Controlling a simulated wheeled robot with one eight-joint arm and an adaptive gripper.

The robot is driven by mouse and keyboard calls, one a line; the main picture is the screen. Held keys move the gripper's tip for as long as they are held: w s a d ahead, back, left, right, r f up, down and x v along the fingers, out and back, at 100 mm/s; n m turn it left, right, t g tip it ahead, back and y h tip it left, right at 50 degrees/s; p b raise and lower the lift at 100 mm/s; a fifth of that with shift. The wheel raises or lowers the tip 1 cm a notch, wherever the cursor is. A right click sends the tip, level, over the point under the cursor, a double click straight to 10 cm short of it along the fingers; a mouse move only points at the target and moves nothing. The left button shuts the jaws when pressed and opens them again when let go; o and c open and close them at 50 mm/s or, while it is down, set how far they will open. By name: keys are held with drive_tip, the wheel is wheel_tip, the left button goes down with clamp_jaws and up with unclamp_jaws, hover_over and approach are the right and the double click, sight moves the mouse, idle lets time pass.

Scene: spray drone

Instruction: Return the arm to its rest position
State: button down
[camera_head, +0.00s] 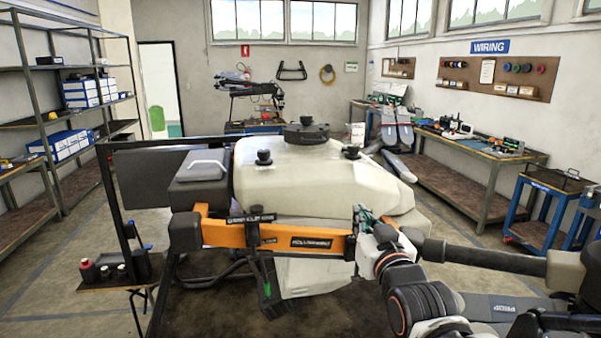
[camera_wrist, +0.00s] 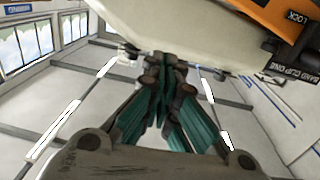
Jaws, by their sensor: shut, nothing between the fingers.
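My arm (camera_head: 405,285) comes in from the lower right in the head view and reaches up to the drone. My gripper (camera_head: 363,216) has teal fingers and is close to the right end of the drone's orange arm bar; I cannot tell whether they touch. In the wrist view, my gripper (camera_wrist: 165,68) is shut and empty, with its fingertips together. The spray drone has a large white tank (camera_head: 310,180). The orange bar (camera_head: 225,233) crosses its front. The tank's pale underside (camera_wrist: 200,30) and the orange part marked LOCK (camera_wrist: 285,18) show above the fingers.
A dark frame post (camera_head: 118,215) and a small shelf with bottles (camera_head: 88,272) stand at the left. A thick dark drone arm (camera_head: 480,257) extends right, close to my arm. Workbenches (camera_head: 470,148) line the right wall and shelving (camera_head: 40,110) the left.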

drive_tip(key=s+d+f+g+h+b, duration=0.1)
drive_tip(key=s+d+f+g+b, duration=0.2)
drive_tip(key=s+f, duration=0.7)
drive_tip(key=s+d+f+m+g+h+b, duration=0.1)
drive_tip(key=s+d+f+g+b, duration=0.2)
drive_tip(key=s+f+g, duration=0.4)
drive_tip(key=s+d+f, duration=0.1)
drive_tip(key=s+f, duration=0.2)
drive_tip(key=s, duration=0.1)
drive_tip(key=shift+s+d+m+g+h, duration=0.3)
drive_tip(key=shift+s+g, duration=0.1)
drive_tip(key=shift+r, duration=0.1)
